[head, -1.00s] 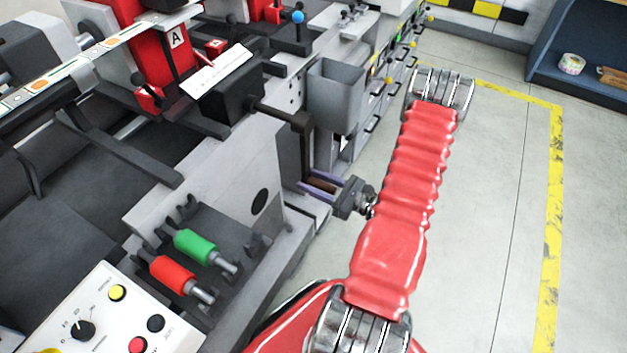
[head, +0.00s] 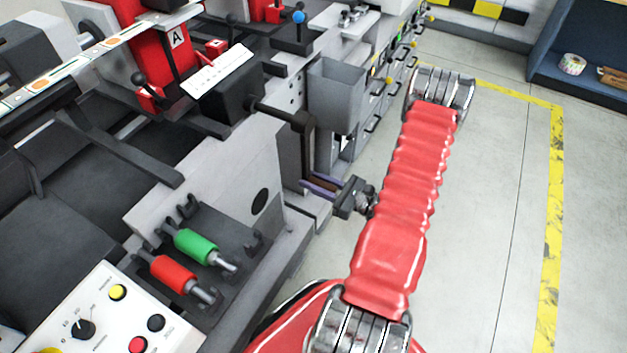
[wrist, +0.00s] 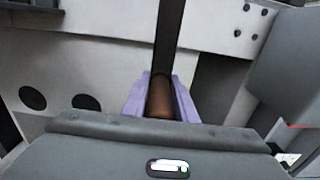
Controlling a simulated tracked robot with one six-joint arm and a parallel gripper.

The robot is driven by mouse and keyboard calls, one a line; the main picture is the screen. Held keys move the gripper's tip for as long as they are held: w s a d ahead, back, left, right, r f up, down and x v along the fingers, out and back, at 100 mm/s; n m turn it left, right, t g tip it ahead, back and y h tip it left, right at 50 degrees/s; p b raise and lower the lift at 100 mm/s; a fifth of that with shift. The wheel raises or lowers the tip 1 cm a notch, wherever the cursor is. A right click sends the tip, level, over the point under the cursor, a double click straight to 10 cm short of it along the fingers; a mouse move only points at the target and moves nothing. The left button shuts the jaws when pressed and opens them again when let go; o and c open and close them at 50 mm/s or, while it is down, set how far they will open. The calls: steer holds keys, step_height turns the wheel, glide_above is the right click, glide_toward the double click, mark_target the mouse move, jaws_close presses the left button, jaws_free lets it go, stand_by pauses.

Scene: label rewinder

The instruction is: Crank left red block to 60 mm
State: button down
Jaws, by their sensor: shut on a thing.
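The left red block (head: 150,50), with a white A label, stands at the upper left in the head view, beside a white scale strip (head: 218,82). The scale's figures are too small to read. A dark crank (head: 304,135) comes out of the grey housing and hangs down. My gripper (head: 320,188) is shut on the crank's brown handle at its lower end. In the wrist view the brown handle (wrist: 160,100) lies between my two purple fingers, with the dark crank arm (wrist: 169,35) rising above it.
A grey bin (head: 336,95) is fixed just right of the crank. Green (head: 195,245) and red (head: 173,273) rollers and a control panel (head: 105,315) are at the lower left. A second red part with a blue knob (head: 298,17) is at the top. The floor at right is open.

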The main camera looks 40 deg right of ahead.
steer(key=shift+d, duration=0.1)
steer(key=w+d+r+n, duration=0.2)
steer(key=d+n, duration=0.2)
steer(key=d, duration=0.2)
steer(key=w+d+r+n, duration=0.2)
steer(key=d+r+n, duration=0.1)
steer(key=d, duration=0.4)
steer(key=shift+w+n, duration=0.35)
steer(key=shift+n, duration=0.15)
steer(key=c, duration=1.5)
jaws_free()
steer(key=shift+c, duration=0.2)
